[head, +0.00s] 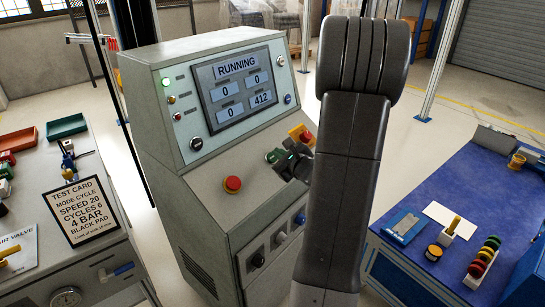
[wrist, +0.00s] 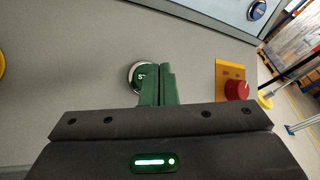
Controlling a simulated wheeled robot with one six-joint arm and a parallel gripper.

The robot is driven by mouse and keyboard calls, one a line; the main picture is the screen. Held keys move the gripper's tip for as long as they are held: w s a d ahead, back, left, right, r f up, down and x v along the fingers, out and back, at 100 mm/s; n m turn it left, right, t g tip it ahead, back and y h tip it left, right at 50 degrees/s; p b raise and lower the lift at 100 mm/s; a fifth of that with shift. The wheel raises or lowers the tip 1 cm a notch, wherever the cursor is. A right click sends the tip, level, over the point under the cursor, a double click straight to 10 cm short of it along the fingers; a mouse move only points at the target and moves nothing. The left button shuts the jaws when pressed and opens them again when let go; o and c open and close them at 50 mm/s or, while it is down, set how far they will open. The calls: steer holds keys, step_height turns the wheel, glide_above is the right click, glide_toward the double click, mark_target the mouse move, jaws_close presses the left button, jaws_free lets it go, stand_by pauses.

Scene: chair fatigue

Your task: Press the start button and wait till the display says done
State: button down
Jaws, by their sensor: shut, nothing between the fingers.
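The control console (head: 215,150) stands in the middle of the head view. Its display (head: 240,88) reads RUNNING, with 0, 0, 0 and 412 in its boxes. A green lamp (head: 166,82) is lit left of it. The green start button (head: 273,156) is on the sloped panel, partly hidden by my gripper in the wrist view (wrist: 137,76). My gripper (head: 290,165) is shut and empty, its green fingers (wrist: 158,85) over or at the button's edge. I cannot tell whether they touch it.
A red mushroom button (head: 233,184) sits left of my gripper. A red rotary switch on a yellow plate (head: 301,134) is close on the right; it also shows in the wrist view (wrist: 237,89). A test card (head: 80,210) stands on the left bench. A blue-topped table (head: 450,180) is at right.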

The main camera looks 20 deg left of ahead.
steer(key=r+p, duration=0.1)
steer(key=d+r+p, duration=0.1)
steer(key=s+d+r+p, duration=0.1)
steer(key=r, duration=0.1)
steer(key=shift+s+d+r, duration=0.1)
steer(key=shift+d, duration=0.15)
stand_by(0.8)
steer(key=shift+w+a+f+p, duration=0.2)
steer(key=shift+a+f+p, duration=0.4)
steer(key=shift+p, duration=0.25)
steer(key=d+r+p, duration=0.1)
steer(key=r, duration=0.1)
steer(key=s+d+r+p, duration=0.1)
steer(key=d+r+p, duration=0.1)
steer(key=shift+s+r, duration=0.15)
steer(key=shift+r, duration=0.05)
